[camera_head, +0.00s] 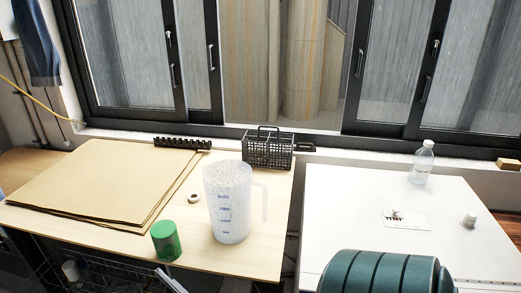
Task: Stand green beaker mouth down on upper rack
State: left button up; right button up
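A small green cylinder (166,240), possibly the green beaker, stands upright near the front edge of the wooden table. It is too small to tell whether its mouth faces up or down. No drying oven or upper rack can be made out. Neither of my grippers is in view.
A translucent measuring jug (229,205) stands right of the green cylinder. Flat cardboard (100,185) covers the wooden table's left side, and a black wire basket (267,150) stands at the back. A white table (345,215) at right holds a bottle (422,163); a teal ribbed object (385,272) is in front.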

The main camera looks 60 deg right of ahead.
aim_at(164, 233)
jog(key=j+z, duration=0.2)
jog(key=z, duration=0.75)
jog(key=k+l, duration=0.05)
